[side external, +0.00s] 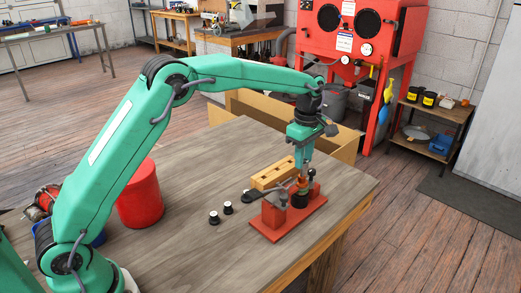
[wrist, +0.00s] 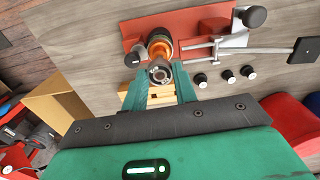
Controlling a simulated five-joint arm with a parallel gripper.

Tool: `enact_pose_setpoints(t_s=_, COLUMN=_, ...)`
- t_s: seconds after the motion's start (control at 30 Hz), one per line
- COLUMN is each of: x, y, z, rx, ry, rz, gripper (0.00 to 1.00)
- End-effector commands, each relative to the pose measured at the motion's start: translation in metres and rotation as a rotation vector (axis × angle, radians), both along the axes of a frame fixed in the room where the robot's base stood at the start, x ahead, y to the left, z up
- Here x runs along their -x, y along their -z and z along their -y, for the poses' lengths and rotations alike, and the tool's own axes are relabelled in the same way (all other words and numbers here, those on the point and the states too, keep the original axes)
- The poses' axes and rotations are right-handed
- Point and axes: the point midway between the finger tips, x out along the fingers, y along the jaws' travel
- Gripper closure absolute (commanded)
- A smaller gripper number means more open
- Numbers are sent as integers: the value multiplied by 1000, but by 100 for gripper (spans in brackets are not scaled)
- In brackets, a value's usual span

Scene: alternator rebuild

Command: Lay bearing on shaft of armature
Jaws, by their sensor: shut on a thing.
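My gripper (wrist: 161,80) is shut on the bearing (wrist: 158,75), a small grey metal ring between its teal fingertips. The armature (wrist: 160,45), with orange copper windings, is clamped in the red fixture (wrist: 190,22) just beyond the bearing. In the side external view my gripper (side external: 306,165) points down directly over the armature (side external: 302,184), which stands upright in the red fixture (side external: 286,222). The bearing is too small to make out there. The armature's shaft is mostly hidden by the bearing and fingers; I cannot tell whether the bearing touches it.
A wooden block (side external: 271,174) lies just behind the fixture. Several small black-and-white parts (side external: 214,217) stand left of it. A clamp handle (wrist: 265,49) sticks out from the fixture. A red bucket (side external: 140,195) stands farther left. The table's front is clear.

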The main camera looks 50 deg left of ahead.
Motion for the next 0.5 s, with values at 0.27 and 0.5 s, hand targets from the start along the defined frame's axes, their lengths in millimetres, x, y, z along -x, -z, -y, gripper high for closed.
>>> enact_pose_setpoints(t_s=0.27, x=0, y=6, z=0, rx=0, ry=0, rz=0, gripper=95)
enact_pose_setpoints(t_s=0.5, x=0, y=8, z=0, rx=0, ry=0, rz=0, gripper=95)
